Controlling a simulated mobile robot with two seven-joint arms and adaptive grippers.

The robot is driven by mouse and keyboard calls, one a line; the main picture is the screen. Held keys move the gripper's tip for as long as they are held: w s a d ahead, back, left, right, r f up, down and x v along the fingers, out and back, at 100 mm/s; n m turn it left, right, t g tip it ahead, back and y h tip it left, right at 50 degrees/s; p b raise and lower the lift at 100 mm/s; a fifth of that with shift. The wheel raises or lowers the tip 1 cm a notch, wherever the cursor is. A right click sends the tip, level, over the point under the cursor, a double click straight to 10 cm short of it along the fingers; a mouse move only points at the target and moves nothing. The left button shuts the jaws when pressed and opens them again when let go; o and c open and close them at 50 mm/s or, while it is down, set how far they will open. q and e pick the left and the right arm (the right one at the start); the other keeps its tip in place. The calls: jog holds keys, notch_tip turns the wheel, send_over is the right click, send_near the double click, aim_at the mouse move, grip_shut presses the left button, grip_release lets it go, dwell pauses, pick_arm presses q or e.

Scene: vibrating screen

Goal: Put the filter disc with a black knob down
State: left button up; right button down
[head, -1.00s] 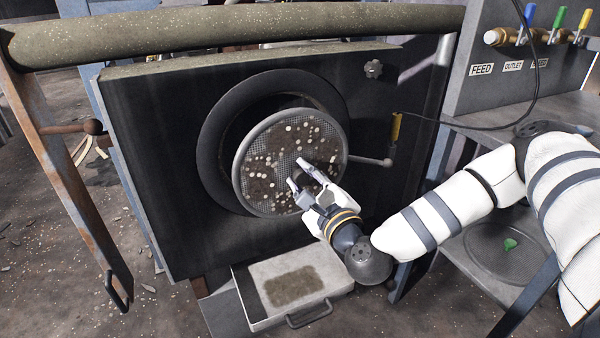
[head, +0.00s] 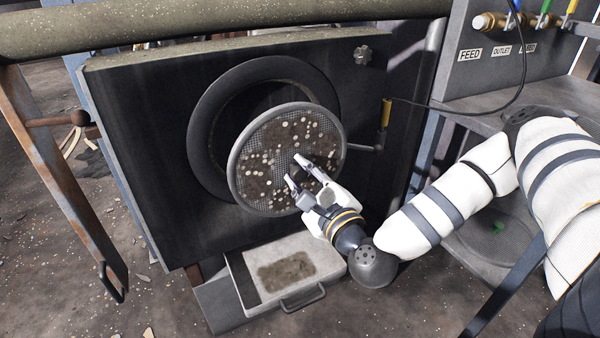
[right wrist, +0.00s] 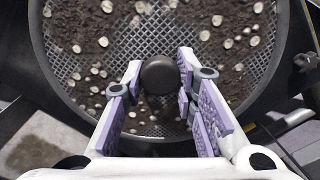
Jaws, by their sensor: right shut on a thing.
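The filter disc (head: 270,145) is a round grey mesh with a metal rim, caked with dark dirt and pale pebbles. It is tilted in front of the round opening (head: 205,130) in the dark machine panel, apart from its ring at the right. My right gripper (head: 300,172) is shut on the disc's black knob (right wrist: 160,75); in the right wrist view the knob sits between the fingers (right wrist: 158,88). In the head view the fingers mostly hide the knob. My left gripper is not in view.
An open tray (head: 318,250) with brown material and a handle sticks out below the panel. A latch lever (head: 365,148) is right of the opening. At right a bench (head: 480,85) carries valves labelled FEED and OUTLET. Another mesh disc (head: 490,235) with a green knob lies on a lower shelf.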

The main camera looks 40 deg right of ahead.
jog(key=shift+v, duration=1.3)
jog(key=shift+r, duration=0.1)
